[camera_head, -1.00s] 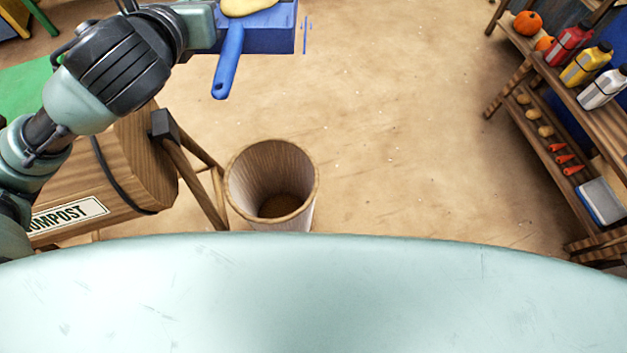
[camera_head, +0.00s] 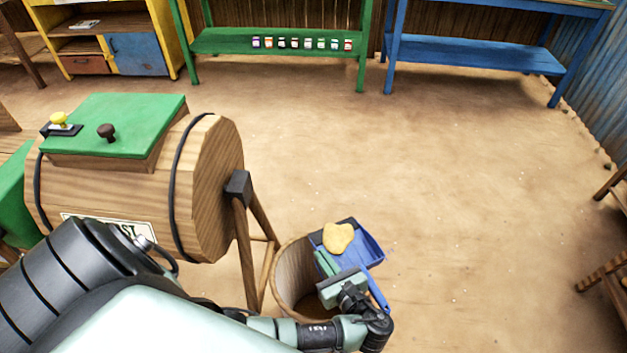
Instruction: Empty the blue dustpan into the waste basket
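The blue dustpan (camera_head: 370,245) is held in the air over the right rim of the wooden waste basket (camera_head: 284,272), with a yellow lump (camera_head: 338,237) lying in it. Its handle points down and to the right in the picture. My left gripper (camera_head: 328,265) is at the left side of the dustpan and appears shut on it, though the exact contact is small and partly hidden. The basket stands upright on the floor with its mouth open; the gripper and dustpan cover its right part. My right gripper is not in view.
A wooden compost barrel (camera_head: 120,190) with a green lid (camera_head: 125,120) stands on legs close left of the basket. Green (camera_head: 230,42) and blue (camera_head: 470,53) shelves stand at the back.

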